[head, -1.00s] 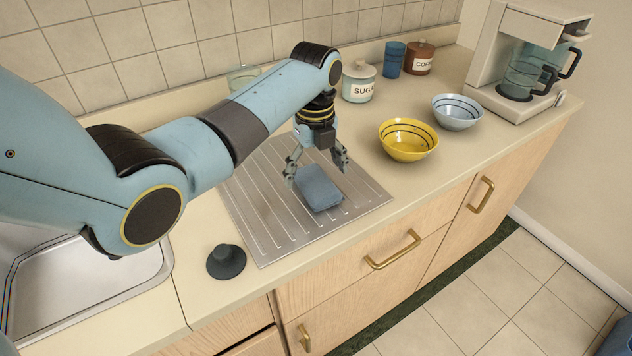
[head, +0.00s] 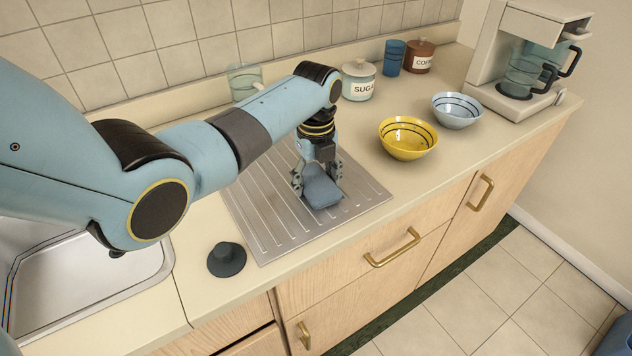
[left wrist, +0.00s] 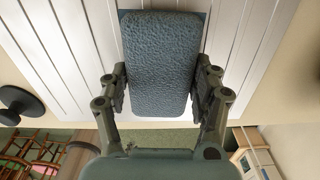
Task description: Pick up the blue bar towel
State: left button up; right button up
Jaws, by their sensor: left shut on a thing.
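The blue bar towel (head: 321,190) is a folded blue-grey pad on the ribbed metal drainboard (head: 262,214). My left gripper (head: 318,186) is over it, pointing down, with its fingers shut on the towel's two long sides. In the left wrist view the towel (left wrist: 160,62) lies between the two fingers of my left gripper (left wrist: 161,92), which touch its edges. The towel appears to rest on or very near the drainboard. My right gripper is not in view.
A yellow bowl (head: 408,138) and a pale blue bowl (head: 457,110) stand right of the drainboard. Sugar (head: 358,82) and coffee (head: 419,58) jars, a blue cup (head: 394,58) and a coffee maker (head: 515,75) stand behind. A dark sink stopper (head: 226,260) lies near the sink (head: 90,278).

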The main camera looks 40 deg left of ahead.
aim_at(316, 178)
pick_arm(q)
jog(key=shift+r, duration=0.45)
notch_tip(316, 178, up, 3)
jog(key=shift+w+f, duration=0.1)
jog(key=shift+f, duration=0.05)
jog(key=s+d+r, duration=0.7)
jog(key=d, duration=0.2)
jog(key=shift+s+r+b, duration=0.2)
jog(key=shift+s+b, duration=0.15)
jog(key=shift+b, duration=0.05)
jog(key=o, duration=0.6)
jog(key=c, duration=0.4)
jog(key=shift+c, duration=0.3)
